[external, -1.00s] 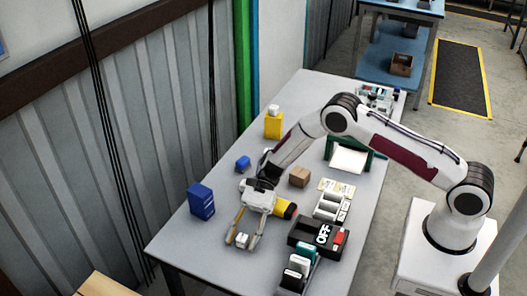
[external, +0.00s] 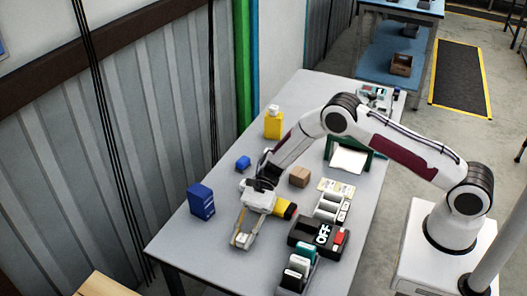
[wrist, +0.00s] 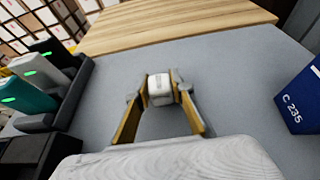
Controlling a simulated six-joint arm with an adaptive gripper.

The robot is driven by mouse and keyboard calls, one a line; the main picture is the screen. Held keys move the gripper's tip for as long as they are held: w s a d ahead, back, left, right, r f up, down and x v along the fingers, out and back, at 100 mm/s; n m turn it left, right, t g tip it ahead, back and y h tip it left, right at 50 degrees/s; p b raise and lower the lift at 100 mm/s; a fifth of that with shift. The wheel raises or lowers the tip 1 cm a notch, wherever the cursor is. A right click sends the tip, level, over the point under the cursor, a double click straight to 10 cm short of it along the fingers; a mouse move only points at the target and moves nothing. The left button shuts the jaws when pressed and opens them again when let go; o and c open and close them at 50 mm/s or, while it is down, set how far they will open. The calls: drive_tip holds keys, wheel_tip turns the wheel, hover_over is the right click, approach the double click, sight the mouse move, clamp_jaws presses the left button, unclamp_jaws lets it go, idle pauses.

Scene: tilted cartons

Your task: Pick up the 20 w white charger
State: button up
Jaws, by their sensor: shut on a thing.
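The white charger (wrist: 160,90) is a small white block between the two fingertips of my gripper (wrist: 160,97) in the wrist view. The fingers touch it on both sides. In the external view my gripper (external: 243,240) is low over the near part of the grey table (external: 190,250), with the charger (external: 242,239) between its tips. I cannot tell whether the charger is clear of the table.
A blue box (external: 201,201) stands to the left; it also shows in the wrist view (wrist: 304,98). To the right are a black OFF box (external: 308,238) and a rack of upright devices (external: 297,272). A cardboard box (external: 300,177) and yellow bottle (external: 273,123) stand farther back.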

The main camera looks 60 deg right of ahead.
sight(242, 237)
drive_tip(key=shift+r, duration=0.1)
drive_tip(key=shift+r, duration=4.9)
